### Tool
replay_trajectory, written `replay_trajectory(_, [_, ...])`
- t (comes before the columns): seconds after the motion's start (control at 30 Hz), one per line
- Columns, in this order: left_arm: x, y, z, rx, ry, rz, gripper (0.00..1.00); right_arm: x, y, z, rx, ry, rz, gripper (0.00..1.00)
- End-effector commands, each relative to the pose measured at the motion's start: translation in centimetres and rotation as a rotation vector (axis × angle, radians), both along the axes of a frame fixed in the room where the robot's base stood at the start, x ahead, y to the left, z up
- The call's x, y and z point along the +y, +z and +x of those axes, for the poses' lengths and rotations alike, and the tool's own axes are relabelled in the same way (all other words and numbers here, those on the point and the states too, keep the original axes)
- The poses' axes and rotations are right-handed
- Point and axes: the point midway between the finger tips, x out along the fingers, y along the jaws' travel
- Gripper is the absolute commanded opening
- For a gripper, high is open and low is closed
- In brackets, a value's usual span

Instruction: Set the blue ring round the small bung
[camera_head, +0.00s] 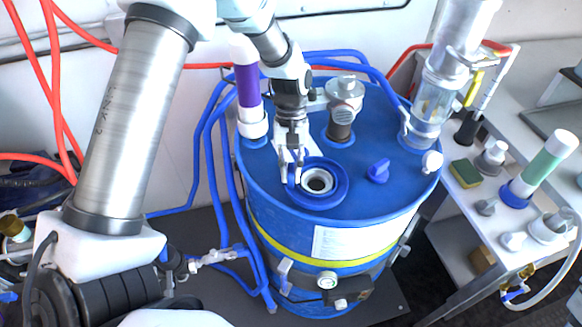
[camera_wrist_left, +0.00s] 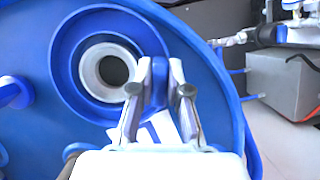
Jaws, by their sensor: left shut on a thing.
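The small bung (camera_head: 317,181) is a pale grey ring with a dark hole, set in the top of the blue drum (camera_head: 385,195). The bung also shows in the left wrist view (camera_wrist_left: 108,70), with round blue bands about it. My left gripper (camera_head: 292,165) points down at the bung's left side, shut on a blue part of the blue ring (camera_wrist_left: 158,82). The fingers (camera_wrist_left: 157,88) stand beside the bung in the wrist view. They hide part of the ring; I cannot tell whether it is seated round the bung. My right gripper is out of view.
On the drum stand a purple and white cylinder (camera_head: 248,88), a metal-capped fitting (camera_head: 343,105), a blue winged knob (camera_head: 378,171) and a clear tube (camera_head: 435,100). Blue hoses (camera_head: 212,150) run down its left.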

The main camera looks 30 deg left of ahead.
Motion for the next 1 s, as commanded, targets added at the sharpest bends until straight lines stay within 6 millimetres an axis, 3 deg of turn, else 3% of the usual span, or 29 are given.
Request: replay_trajectory(1.0, [-0.02,-0.06,0.30,0.000,0.000,0.000,0.00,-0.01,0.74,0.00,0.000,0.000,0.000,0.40])
